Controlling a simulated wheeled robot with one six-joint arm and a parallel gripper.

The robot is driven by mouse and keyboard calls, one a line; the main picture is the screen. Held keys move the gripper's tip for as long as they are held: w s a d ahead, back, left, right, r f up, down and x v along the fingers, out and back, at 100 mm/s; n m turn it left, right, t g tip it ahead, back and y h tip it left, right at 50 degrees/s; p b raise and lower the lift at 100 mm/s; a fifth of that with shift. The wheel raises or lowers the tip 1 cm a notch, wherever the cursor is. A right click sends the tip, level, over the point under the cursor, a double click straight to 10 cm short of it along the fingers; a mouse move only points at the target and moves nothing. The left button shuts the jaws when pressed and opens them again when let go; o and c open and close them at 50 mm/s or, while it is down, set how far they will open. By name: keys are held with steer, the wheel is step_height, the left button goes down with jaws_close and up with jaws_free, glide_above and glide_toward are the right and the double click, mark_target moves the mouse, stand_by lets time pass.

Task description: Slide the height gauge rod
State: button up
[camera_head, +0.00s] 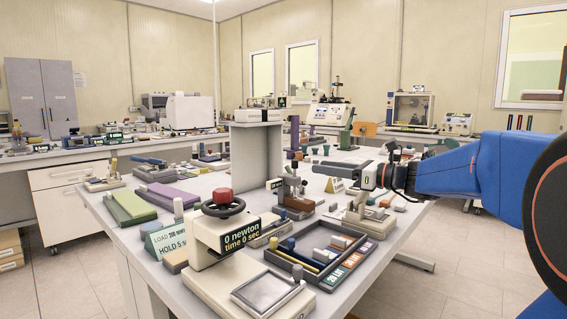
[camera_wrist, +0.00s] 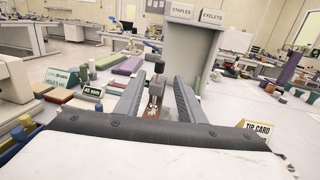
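A small stand with a brown base (camera_head: 296,203) and an upright metal rod stands mid-bench in the head view; it looks like the height gauge, though no label on it is readable. In the wrist view a dark-topped upright rod (camera_wrist: 158,68) over a brown base (camera_wrist: 151,112) shows between my fingers, beyond or level with their tips. My gripper (camera_head: 326,170) comes in from the right, just right of the stand. In the wrist view my gripper (camera_wrist: 158,84) has its two grey fingers wide apart, with nothing pinched. The gap to the rod is unclear.
A press with a red-topped handwheel (camera_head: 222,204) and a parts tray (camera_head: 330,282) stand at the front. A grey raised shelf (camera_head: 256,150) is behind the stand. Small blocks crowd the bench.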

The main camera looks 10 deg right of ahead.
steer(key=x, duration=1.4)
steer(key=shift+w+a, duration=0.15)
steer(key=shift+c, duration=0.6)
